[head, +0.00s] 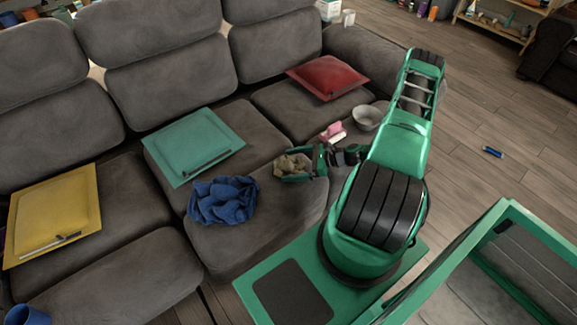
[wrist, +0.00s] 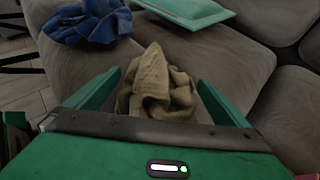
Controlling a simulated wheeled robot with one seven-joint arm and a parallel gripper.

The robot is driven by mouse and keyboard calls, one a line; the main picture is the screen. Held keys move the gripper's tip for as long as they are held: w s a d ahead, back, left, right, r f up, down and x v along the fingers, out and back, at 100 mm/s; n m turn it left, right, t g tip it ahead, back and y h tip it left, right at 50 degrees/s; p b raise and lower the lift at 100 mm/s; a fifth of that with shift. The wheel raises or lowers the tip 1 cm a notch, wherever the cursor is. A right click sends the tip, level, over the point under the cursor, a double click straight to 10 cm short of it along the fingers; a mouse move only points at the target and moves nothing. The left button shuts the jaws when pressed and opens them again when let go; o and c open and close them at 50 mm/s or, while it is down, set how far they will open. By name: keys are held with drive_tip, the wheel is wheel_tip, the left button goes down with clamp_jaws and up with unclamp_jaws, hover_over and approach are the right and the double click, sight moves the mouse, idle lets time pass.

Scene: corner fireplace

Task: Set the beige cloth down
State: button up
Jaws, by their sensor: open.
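The beige cloth (head: 293,165) is a crumpled heap on the front of the grey sofa seat (head: 285,212). In the wrist view the cloth (wrist: 160,88) lies between the two green fingers. My gripper (head: 296,168) is open, with its fingers on either side of the cloth. In the wrist view my gripper (wrist: 152,92) shows gaps beside parts of the cloth. The cloth's lower part is hidden behind the gripper's body, so I cannot tell how it rests there.
A crumpled blue cloth (head: 222,199) lies to the left on the seat. Teal (head: 194,145), yellow (head: 55,215) and red (head: 328,77) cushions rest on the sofa. A pale bowl (head: 367,117) and a pink object (head: 334,132) sit behind my gripper. Bare seat lies in front.

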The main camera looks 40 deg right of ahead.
drive_tip(key=v, duration=1.1)
drive_tip(key=shift+s+d+r, duration=0.15)
drive_tip(key=shift+s+r, duration=0.05)
drive_tip(key=shift+r, duration=0.1)
drive_tip(key=s+a+r+n+g+h, duration=0.25)
drive_tip(key=r+n+g, duration=0.35)
drive_tip(key=r, duration=0.8)
drive_tip(key=s+a+r+n+g+h, duration=0.1)
drive_tip(key=s+r+n+g+h, duration=0.25)
drive_tip(key=r+n, duration=0.7)
drive_tip(key=s+a+r+n+h, duration=0.2)
drive_tip(key=s+a+r, duration=0.2)
drive_tip(key=s+r, duration=0.3)
drive_tip(key=s+a+r+n+h, duration=0.1)
drive_tip(key=s+a+r, duration=0.3)
drive_tip(key=s+r, duration=0.3)
wheel_tip(320, 180, up, 2)
drive_tip(key=shift+s+r+n+h, duration=0.25)
drive_tip(key=shift+s+n+h, duration=0.1)
drive_tip(key=shift+h, duration=0.05)
